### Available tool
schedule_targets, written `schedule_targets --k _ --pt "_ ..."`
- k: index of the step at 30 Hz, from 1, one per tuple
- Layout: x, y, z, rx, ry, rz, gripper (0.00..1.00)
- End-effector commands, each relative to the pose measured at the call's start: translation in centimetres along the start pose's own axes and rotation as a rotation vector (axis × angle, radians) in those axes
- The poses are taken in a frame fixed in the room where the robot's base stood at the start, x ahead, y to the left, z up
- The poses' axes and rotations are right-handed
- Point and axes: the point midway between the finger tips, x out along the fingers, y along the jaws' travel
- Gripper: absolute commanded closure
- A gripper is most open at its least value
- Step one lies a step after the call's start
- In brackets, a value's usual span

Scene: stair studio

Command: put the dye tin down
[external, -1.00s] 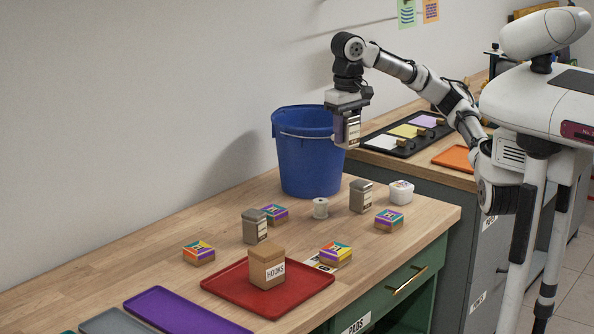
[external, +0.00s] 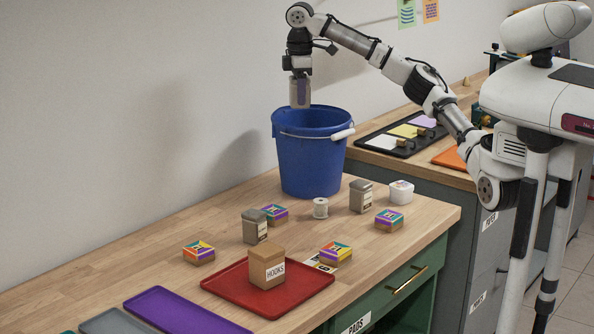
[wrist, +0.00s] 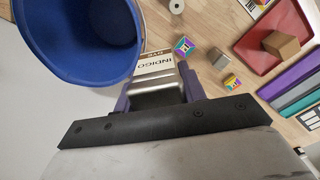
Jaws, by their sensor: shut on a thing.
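My gripper (external: 299,78) is shut on the dye tin (external: 300,95), a grey tin held upright with its lower end at about the height of the blue bucket's rim in the external view. In the wrist view the dye tin (wrist: 155,72) shows a label reading "INDIGO" and "DYE", between my purple-sided fingers (wrist: 157,92). The blue bucket (external: 308,165) stands on the wooden bench. In the wrist view the bucket (wrist: 85,72) lies beside the tin, to its upper left. Whether the tin is over the opening or behind it is hard to tell.
Two similar grey tins (external: 255,228) (external: 361,197) stand on the bench (external: 225,220). A white spool (external: 320,208), a white tub (external: 401,192) and several colourful boxes (external: 389,219) are around them. A red tray (external: 225,283) holds a box marked "HOOKS" (external: 267,267). The back left bench is clear.

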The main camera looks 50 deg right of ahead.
Motion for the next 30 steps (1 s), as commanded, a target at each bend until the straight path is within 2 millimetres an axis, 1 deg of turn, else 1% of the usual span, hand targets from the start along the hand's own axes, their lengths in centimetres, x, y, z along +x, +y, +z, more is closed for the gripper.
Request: schedule_targets --k 3,9,15,23,25,30 --pt "0.3 2.4 -0.2 -0.128 0.001 -0.003 0.86" --pt "1.2 6.1 0.4 -0.36 0.002 -0.004 0.86" --pt "2.2 8.7 1.4 -0.553 0.003 -0.004 0.86" --pt "3.4 10.9 3.0 -0.753 0.001 -0.002 0.86" --pt "4.4 11.1 3.1 -0.761 -0.002 0.0 0.86" --pt "6.0 11.0 3.1 -0.758 -0.002 -0.002 0.86"
